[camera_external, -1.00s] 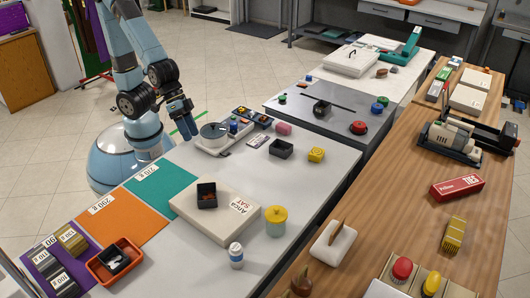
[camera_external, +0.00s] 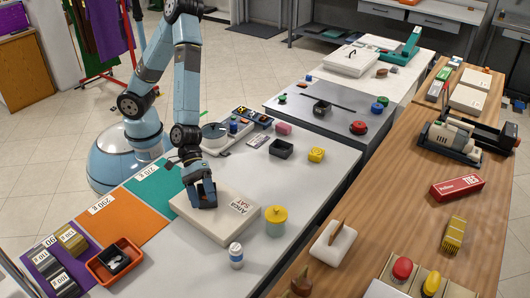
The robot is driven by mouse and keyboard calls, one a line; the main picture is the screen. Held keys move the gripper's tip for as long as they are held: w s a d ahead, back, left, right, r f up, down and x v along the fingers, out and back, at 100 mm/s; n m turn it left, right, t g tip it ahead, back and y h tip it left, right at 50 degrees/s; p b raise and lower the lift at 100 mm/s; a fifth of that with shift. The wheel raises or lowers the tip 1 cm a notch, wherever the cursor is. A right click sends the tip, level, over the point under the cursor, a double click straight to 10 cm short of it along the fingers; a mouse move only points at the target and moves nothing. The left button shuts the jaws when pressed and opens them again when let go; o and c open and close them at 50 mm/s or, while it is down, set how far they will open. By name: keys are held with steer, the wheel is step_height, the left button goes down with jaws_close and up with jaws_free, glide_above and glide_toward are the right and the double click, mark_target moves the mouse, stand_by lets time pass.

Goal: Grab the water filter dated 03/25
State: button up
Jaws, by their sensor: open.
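No date 03/25 is readable at this size, and I cannot tell for sure which object is the water filter. My gripper (camera_external: 204,203) is open and points down over the flat beige box marked "Anca SAT" (camera_external: 235,222). It covers the spot on the box where a small dark tray with an orange item sat. What lies between the fingers is hidden.
A yellow lidded jar (camera_external: 276,221) stands right of the box. A black open bin (camera_external: 281,148) and a yellow block (camera_external: 316,154) stand farther back. An orange tray (camera_external: 115,262) is at front left. The white table's right front is mostly clear.

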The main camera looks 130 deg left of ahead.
mark_target(236, 252)
steer(key=w+n+t, duration=0.1)
steer(key=w+n, duration=0.1)
steer(key=n, duration=0.1)
steer(key=w+f+n, duration=0.1)
steer(key=n, duration=0.2)
steer(key=w+d+f+n+t, duration=0.1)
steer(key=w+n, duration=0.1)
steer(key=n, duration=0.1)
steer(key=shift+w+f+t+h, duration=0.1)
steer(key=shift+w+t+h, duration=0.2)
steer(key=shift+w, duration=0.05)
steer(key=w+n, duration=0.1)
steer(key=n, duration=0.2)
steer(key=shift+w+a+t, duration=0.35)
steer(key=shift+t, duration=0.05)
steer(key=x, duration=0.8)
steer(key=shift+w+f, duration=0.15)
steer(key=shift+w, duration=0.05)
steer(key=shift+x, duration=2.6)
steer(key=shift+d, duration=0.15)
steer(key=shift+c, duration=0.5)
steer(key=c, duration=1)
